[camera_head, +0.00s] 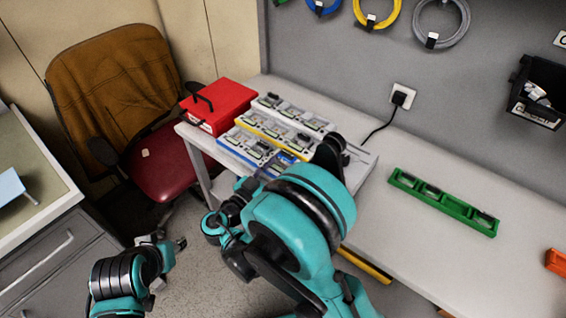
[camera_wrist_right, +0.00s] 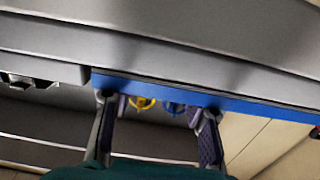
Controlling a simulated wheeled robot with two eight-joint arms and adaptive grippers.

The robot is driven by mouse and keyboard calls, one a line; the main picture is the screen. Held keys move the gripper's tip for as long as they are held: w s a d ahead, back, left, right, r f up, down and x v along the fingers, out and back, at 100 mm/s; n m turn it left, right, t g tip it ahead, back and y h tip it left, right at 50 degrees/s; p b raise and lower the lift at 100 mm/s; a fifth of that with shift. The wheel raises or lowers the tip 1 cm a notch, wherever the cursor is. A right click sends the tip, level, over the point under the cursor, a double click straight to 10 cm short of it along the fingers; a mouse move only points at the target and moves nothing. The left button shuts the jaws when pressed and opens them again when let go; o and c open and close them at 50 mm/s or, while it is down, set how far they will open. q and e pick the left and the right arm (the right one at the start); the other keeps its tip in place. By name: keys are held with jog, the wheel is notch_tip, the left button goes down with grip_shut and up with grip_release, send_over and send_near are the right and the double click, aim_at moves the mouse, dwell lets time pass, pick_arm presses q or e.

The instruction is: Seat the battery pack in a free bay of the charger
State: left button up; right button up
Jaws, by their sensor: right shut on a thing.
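Three chargers stand in a row on the table, with a white (camera_head: 297,108), a yellow-edged (camera_head: 262,131) and a blue-edged front. Most of their bays look filled; my right arm hides part of the front one. My right gripper (camera_head: 331,152) is at the right end of that row. In the right wrist view its two fingers (camera_wrist_right: 155,106) stand apart against a grey body with a blue strip (camera_wrist_right: 160,90). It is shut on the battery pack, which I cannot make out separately. My left gripper (camera_head: 166,250) hangs low at the left, away from the table; its opening is unclear.
A green rack (camera_head: 415,190) with several dark pieces lies on the right of the table. A wall socket (camera_head: 403,94) with a plugged cable is behind. The table between has free room.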

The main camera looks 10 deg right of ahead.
jog(key=shift+s+f, duration=0.15)
jog(key=shift+f, duration=0.5)
jog(key=o, duration=1.2)
jog(key=shift+o, duration=1)
jog(key=shift+s+d, duration=0.1)
jog(key=shift+s+a+f, duration=0.2)
jog(key=shift+s+a, duration=0.15)
jog(key=shift+a, duration=0.3)
jog(key=r+v, duration=0.1)
jog(key=v, duration=0.5)
jog(key=shift+s+a+r, duration=0.25)
jog(key=shift+s, duration=0.05)
